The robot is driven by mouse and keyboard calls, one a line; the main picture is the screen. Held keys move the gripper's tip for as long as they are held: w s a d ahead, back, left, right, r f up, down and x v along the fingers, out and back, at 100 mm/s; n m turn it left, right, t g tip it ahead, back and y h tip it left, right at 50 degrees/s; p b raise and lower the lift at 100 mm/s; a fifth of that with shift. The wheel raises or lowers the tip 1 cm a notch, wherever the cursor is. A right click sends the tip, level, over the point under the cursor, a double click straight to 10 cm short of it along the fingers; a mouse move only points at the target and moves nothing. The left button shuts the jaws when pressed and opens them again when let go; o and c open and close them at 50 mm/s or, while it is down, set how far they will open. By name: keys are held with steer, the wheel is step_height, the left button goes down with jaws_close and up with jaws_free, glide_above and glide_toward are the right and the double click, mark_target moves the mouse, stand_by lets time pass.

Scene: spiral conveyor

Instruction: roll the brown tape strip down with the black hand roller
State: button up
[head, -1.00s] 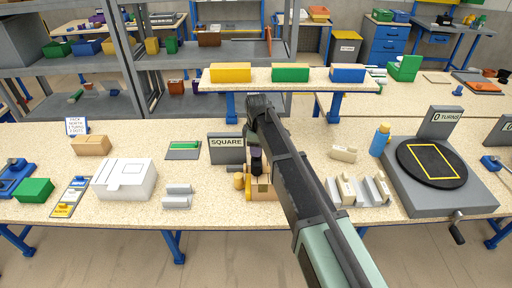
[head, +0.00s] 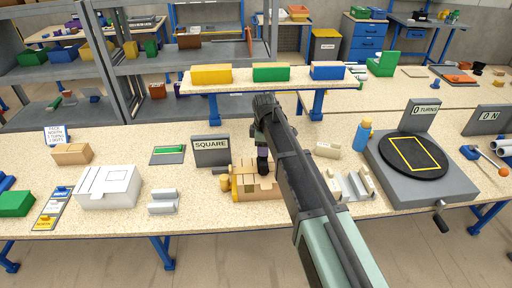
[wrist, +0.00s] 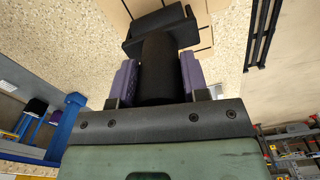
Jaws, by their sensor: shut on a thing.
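My gripper (wrist: 160,82) is shut on the handle of the black hand roller (wrist: 160,48), with a purple finger on each side. In the head view the roller (head: 262,164) points down at the cardboard box (head: 250,187) in front of the SQUARE sign. In the wrist view the roller's wide head lies over the tan box top (wrist: 190,42); I cannot tell whether it touches. Seams show on the box top, but I cannot clearly make out the brown tape strip. My arm hides the right part of the box.
The SQUARE sign (head: 211,150) stands just behind the box. Grey holders (head: 352,185) are to the right, before the turntable (head: 418,155) and blue bottle (head: 363,135). A white box (head: 108,187) and grey blocks (head: 163,201) are to the left.

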steer(key=shift+d, duration=0.1)
step_height(320, 180, up, 7)
steer(key=p, duration=0.7)
steer(key=shift+r, duration=0.15)
steer(key=shift+f, duration=0.2)
